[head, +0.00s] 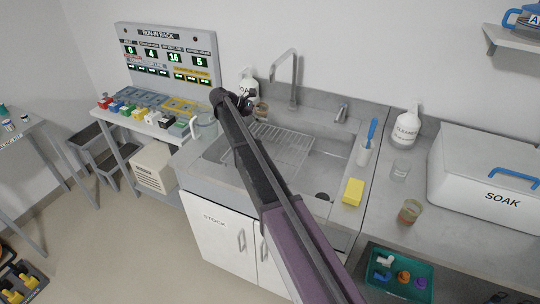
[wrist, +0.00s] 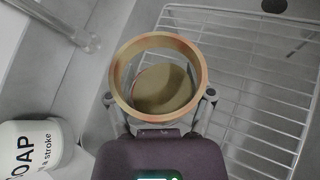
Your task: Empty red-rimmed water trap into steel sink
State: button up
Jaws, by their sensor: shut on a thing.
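My gripper (wrist: 159,97) is shut on a round cup-like trap (wrist: 121,87), its fingers on either side of it. The trap's rim looks tan with a reddish tint. An olive-yellow disc shows inside, perhaps liquid; I cannot tell how much. In the head view the held trap (head: 262,110) is small and partly hidden behind my arm, near the back of the sink. The steel sink (head: 325,178) has a wire rack (head: 285,145) in it, and the rack also shows beyond the trap in the wrist view (wrist: 262,75). The trap looks roughly upright.
A soap bottle (wrist: 30,148) stands close at left in the wrist view. A tap (head: 295,75) rises behind the sink.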

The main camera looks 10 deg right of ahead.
jog(key=f+b, duration=0.2)
jog(key=s+f+m+t+b, duration=0.1)
jog(key=f+b, duration=0.1)
jog(key=f, duration=0.1)
jog(key=s+f+m+b, duration=0.1)
jog(key=f+b, duration=0.2)
jog(key=shift+s+d+t+y, duration=0.2)
jog(key=shift+d+t+y, duration=0.1)
jog(key=shift+t, duration=0.1)
jog(key=shift+r, duration=0.2)
jog(key=shift+s+f, duration=0.1)
jog(key=shift+f, duration=0.15)
jog(key=shift+s+f+m+t+b, duration=0.1)
jog(key=shift+f+m+t+b, duration=0.35)
jog(key=shift+t, duration=0.25)
jog(key=shift+r+m+t+y+p, duration=0.3)
jog(key=shift+r+m+t, duration=0.4)
jog(key=shift+m+t, duration=0.35)
dwell(0.9)
jog(key=shift+f+m+t+b, duration=0.45)
jog(key=shift+m+t+b, duration=0.1)
jog(key=shift+b, duration=0.2)
dwell(1.0)
jog(key=shift+s+d+r+m+t, duration=0.15)
jog(key=shift+s+r+m+t, duration=0.2)
jog(key=shift+s+m+t, duration=0.25)
dwell(1.1)
